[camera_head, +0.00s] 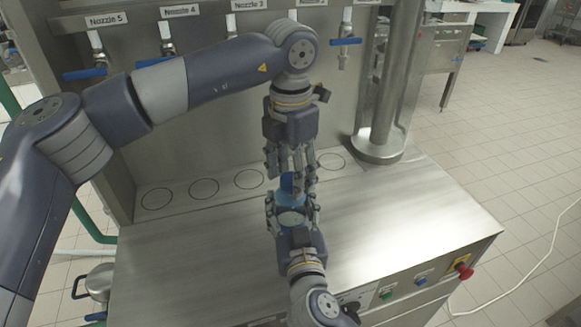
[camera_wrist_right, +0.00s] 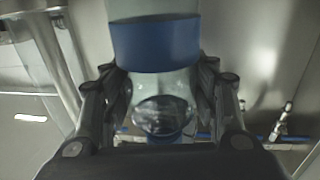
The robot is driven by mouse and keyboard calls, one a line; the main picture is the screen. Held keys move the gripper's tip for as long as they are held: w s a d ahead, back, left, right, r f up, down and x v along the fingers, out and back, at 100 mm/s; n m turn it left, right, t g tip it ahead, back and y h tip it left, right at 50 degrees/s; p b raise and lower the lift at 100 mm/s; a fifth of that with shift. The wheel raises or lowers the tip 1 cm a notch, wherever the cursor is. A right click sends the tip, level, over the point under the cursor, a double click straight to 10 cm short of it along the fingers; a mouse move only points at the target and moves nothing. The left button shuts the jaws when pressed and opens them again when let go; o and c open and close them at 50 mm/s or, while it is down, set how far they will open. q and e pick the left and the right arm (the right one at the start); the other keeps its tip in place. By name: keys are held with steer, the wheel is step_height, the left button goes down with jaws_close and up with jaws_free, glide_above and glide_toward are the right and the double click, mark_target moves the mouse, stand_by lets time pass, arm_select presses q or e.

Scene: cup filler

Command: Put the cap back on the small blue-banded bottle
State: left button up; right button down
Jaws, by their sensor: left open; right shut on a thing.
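The small bottle (camera_wrist_right: 165,85) is clear with a wide blue band (camera_wrist_right: 155,43); the right wrist view shows it between the fingers of my right gripper (camera_wrist_right: 160,95). In the head view my right gripper (camera_head: 291,207) reaches up from the bottom edge, shut on the bottle above the counter. A blue part (camera_head: 287,183) shows just beyond it; I cannot tell whether this is the cap or the bottle's band. My left gripper (camera_head: 298,178) points down from above, open, its fingers close beside the blue part. The fingers hide much of the bottle, and I cannot make out the cap separately.
The steel counter (camera_head: 400,205) is clear on both sides of the grippers. Nozzles with blue levers (camera_head: 85,73) hang along the back panel, above ring marks (camera_head: 204,188). A steel column (camera_head: 385,120) stands at the back right. Buttons and a red knob (camera_head: 464,272) line the front edge.

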arm_select(q)
steer(key=shift+c, duration=0.3)
steer(key=c, duration=1.1)
steer(key=shift+m, duration=0.7)
steer(key=o, duration=1.3)
steer(key=shift+c, duration=0.2)
step_height(320, 180, up, 12)
